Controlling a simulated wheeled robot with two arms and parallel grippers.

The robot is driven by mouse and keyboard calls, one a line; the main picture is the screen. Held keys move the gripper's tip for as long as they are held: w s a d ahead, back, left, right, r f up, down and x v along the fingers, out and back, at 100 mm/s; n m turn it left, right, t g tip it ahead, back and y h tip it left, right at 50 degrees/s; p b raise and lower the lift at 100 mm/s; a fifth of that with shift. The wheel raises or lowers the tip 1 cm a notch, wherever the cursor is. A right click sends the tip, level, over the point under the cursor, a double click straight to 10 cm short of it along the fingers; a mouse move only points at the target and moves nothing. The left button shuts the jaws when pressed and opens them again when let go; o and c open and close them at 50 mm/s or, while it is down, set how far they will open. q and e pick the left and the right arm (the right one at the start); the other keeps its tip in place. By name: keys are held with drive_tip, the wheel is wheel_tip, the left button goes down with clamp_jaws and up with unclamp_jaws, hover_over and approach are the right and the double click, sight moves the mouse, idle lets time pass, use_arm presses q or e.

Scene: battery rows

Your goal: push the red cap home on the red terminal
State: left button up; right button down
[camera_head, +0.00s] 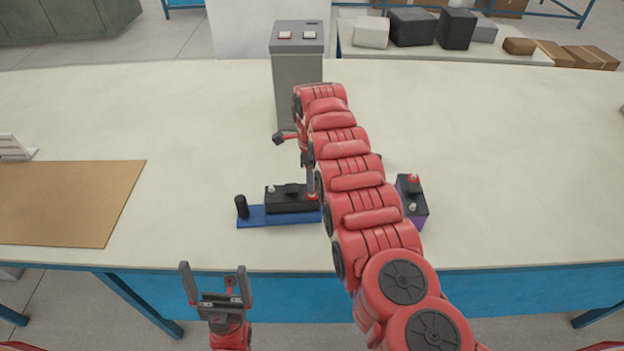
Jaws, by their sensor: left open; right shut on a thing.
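A black battery (286,201) sits on a blue tray (262,219) in the middle of the table. A bare silver terminal shows at its left end. The red cap (312,197) is at the battery's right end, over the red terminal, which is hidden. My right gripper (310,190) points down there, shut on the red cap. The picture is too small to tell how far down the cap sits. My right arm covers the area just right of this. My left gripper (216,285) is open and empty, in front of the table's near edge.
A second battery (413,200) with a red top on one terminal stands right of my arm. A black cylinder (241,206) stands at the tray's left end. A grey box with buttons (298,70) stands behind. A brown mat (65,203) lies left. The table's right side is clear.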

drive_tip(key=shift+f+b, duration=0.85)
drive_tip(key=shift+f, duration=0.05)
idle(1.1)
drive_tip(key=shift+c, duration=0.4)
unclamp_jaws()
drive_tip(key=shift+r, duration=0.15)
idle(0.3)
drive_tip(key=shift+r+p, duration=0.5)
drive_tip(key=shift+r, duration=2.9)
